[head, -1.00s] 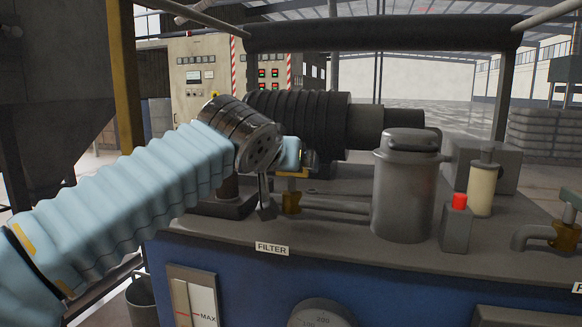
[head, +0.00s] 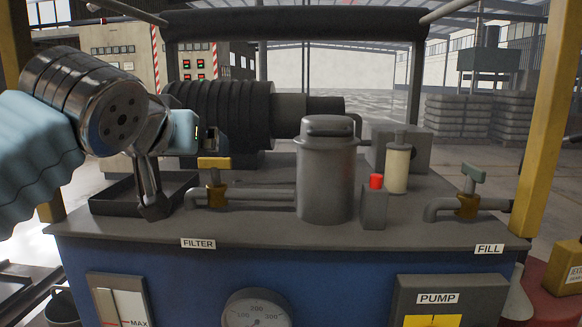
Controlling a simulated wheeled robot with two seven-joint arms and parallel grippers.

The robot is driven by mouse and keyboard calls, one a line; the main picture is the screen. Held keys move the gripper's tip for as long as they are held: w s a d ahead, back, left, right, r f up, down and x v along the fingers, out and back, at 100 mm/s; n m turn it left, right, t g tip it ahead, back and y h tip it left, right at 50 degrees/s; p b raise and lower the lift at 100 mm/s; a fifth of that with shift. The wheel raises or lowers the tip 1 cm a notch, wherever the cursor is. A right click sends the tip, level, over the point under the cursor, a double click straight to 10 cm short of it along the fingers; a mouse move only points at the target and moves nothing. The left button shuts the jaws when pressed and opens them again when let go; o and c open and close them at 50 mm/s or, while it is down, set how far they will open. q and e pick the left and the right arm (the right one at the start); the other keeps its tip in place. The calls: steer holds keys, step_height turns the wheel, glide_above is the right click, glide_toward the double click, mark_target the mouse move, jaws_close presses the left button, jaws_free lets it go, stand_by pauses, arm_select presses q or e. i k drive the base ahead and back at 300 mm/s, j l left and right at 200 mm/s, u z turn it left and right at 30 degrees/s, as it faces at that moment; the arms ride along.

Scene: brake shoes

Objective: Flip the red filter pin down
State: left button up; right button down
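A brass valve (head: 216,197) with a flat yellow-orange handle (head: 214,162) stands on the machine top behind the FILTER label (head: 198,244). Its handle lies level, roughly side to side. I see no red on this valve. The bright red piece in view is a button-like cap (head: 376,181) on a small grey block (head: 374,209) further right. My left gripper (head: 155,207) points down, left of the valve, with a visible gap in the picture. It is seen edge-on, so its opening is hidden. Nothing shows held in it. My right gripper is out of view.
A grey canister (head: 327,182) stands right of the valve, joined by pipes. A ribbed black motor (head: 225,115) lies behind. A cream cylinder (head: 397,167) and a green-handled valve (head: 471,190) near the FILL label (head: 488,248) stand right. The front machine edge is clear.

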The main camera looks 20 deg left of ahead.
mark_target(376, 180)
steer(key=k+l, duration=0.2)
steer(key=k, duration=0.3)
steer(key=k+l, duration=0.15)
steer(key=k, duration=0.3)
